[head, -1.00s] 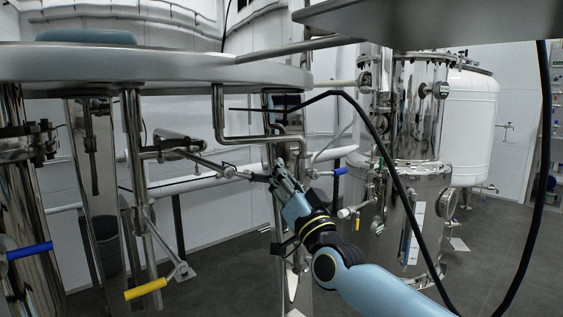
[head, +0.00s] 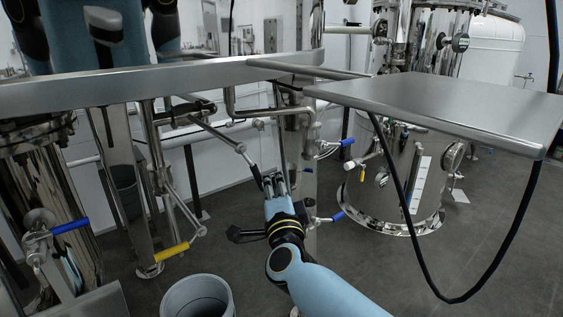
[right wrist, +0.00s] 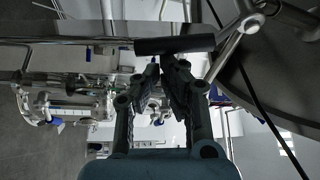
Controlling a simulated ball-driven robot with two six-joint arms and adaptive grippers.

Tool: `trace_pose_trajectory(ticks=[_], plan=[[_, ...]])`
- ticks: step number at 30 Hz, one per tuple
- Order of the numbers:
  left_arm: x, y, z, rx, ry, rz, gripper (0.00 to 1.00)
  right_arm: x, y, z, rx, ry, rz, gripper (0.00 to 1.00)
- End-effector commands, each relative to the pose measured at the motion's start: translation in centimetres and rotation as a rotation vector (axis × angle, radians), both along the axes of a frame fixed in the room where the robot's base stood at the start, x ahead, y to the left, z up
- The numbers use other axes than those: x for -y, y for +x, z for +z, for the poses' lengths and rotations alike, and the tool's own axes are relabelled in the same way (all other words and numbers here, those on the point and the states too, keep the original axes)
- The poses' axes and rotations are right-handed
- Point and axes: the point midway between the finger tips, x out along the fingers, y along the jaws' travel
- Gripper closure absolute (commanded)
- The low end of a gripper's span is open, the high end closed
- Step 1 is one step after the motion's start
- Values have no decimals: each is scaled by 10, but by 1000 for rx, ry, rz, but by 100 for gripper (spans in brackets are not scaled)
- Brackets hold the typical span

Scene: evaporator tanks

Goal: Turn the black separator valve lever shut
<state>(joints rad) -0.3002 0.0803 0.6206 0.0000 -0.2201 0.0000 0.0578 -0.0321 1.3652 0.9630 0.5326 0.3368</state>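The black separator valve lever (head: 257,177) hangs at the end of a thin steel rod under the round steel platform. In the right wrist view its black grip (right wrist: 175,45) lies crosswise right at the fingertips. My right gripper (head: 273,182) is beside the lever in the head view. In the right wrist view the fingers of my right gripper (right wrist: 167,66) are brought together, with the grip across their tips rather than visibly between them. Whether they touch it cannot be told. My left gripper is in neither view.
A yellow-handled lever (head: 171,252) and a blue-handled valve (head: 70,226) are at the left. A grey bin (head: 197,298) stands below. A steel plate (head: 450,105) juts in at the right, with a black hose (head: 408,215) looping beneath it. Open floor lies at the lower right.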

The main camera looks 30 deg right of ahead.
Motion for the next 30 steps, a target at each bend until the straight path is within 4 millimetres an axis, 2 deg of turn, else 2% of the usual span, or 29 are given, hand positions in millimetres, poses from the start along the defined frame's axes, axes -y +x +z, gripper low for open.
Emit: trace_pose_trajectory(ticks=[1,3,12,30], plan=[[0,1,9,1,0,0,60,-5,0,2,-6,40,2,100],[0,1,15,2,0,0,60,-9,0,0,-9,92,3,100],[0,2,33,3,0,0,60,-22,-1,-7,-21,250,2,100],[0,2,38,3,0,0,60,-27,-1,-11,-25,310,2,100]])
